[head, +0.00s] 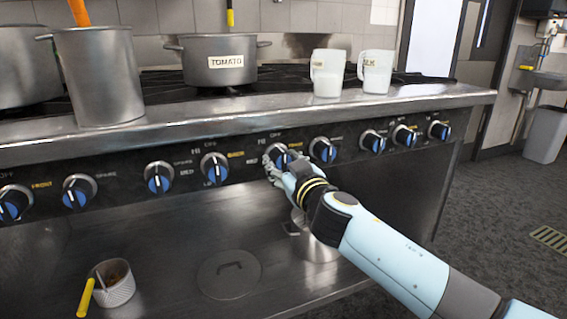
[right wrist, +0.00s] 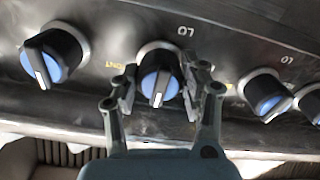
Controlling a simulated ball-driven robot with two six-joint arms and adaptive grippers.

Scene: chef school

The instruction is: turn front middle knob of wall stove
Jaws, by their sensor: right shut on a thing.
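The wall stove (head: 400,98) fills the head view, with a row of several black and blue knobs along its dark front panel. The knob near the middle of the row (head: 281,150) is mostly hidden behind my right gripper (head: 273,163). In the right wrist view my right gripper (right wrist: 160,88) has one finger on each side of this knob (right wrist: 158,78) and is shut on it. The knob's white pointer mark runs nearly straight down in that view. My left gripper is not in view.
Neighbouring knobs (head: 214,167) and (head: 322,150) sit close on both sides. On top stand a tall steel pot (head: 95,85), a TOMATO pot (head: 217,60) and two white jugs (head: 327,75). Below are a lid (head: 228,275) and a small pot (head: 115,284).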

